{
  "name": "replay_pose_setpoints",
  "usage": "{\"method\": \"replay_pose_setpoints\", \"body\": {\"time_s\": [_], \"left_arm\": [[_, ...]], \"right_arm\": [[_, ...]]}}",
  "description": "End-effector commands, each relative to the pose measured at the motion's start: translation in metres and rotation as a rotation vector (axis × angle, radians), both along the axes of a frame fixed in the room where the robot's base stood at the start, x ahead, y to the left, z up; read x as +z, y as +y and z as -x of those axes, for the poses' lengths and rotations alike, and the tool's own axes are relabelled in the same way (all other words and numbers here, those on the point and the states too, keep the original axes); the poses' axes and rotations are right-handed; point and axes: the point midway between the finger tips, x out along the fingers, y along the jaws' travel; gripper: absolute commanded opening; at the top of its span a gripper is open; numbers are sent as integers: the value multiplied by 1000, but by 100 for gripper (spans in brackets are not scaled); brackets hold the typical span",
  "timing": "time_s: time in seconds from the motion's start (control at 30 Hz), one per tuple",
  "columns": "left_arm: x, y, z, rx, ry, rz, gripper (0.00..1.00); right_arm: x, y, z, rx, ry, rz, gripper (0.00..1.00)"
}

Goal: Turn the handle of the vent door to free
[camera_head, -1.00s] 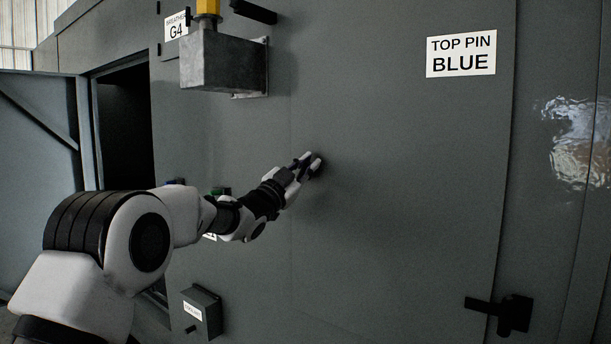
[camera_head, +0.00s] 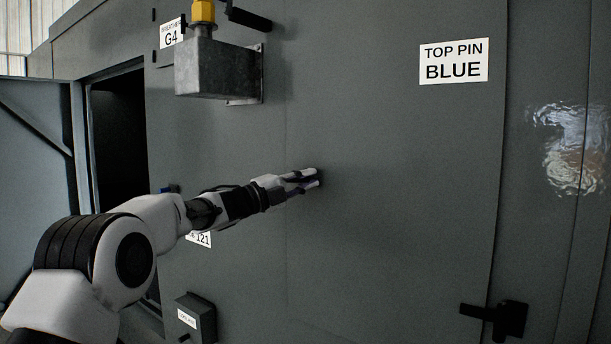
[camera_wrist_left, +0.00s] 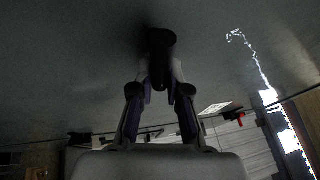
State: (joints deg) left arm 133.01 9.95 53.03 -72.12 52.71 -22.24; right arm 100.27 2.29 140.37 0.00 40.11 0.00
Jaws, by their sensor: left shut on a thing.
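My left gripper (camera_head: 308,180) is against the large grey panel (camera_head: 390,200) in the head view. In the left wrist view the same gripper (camera_wrist_left: 161,82) has its fingers closed on either side of a dark, rounded handle (camera_wrist_left: 161,45) that stands out from the grey surface. In the head view the fingers mostly hide this handle, so its turn angle cannot be read there. No label naming the vent door can be read beside it. My right gripper is not in view.
A grey metal box (camera_head: 215,68) with a yellow fitting juts out above my left forearm. A black latch (camera_head: 497,317) sits at lower right. A small grey box (camera_head: 195,316) is below the arm. An open doorway (camera_head: 120,140) is at left. A "TOP PIN BLUE" sign (camera_head: 453,61) is upper right.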

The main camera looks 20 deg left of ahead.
Motion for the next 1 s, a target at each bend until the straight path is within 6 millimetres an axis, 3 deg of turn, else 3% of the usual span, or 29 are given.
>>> {"method": "replay_pose_setpoints", "body": {"time_s": [0.3, 0.77, 0.8, 0.87, 1.0], "left_arm": [[-2, 1, 0, 2, -37, -101, 0], [-1, 1, 0, 2, -44, -115, 0], [-1, 1, 0, 2, -44, -115, 22], [-1, 1, 0, 2, -44, -115, 41], [-1, 1, 0, 1, -44, -114, 41]], "right_arm": [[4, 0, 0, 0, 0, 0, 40], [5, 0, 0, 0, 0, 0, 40], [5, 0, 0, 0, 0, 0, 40], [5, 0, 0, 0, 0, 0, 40], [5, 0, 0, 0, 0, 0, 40]]}}
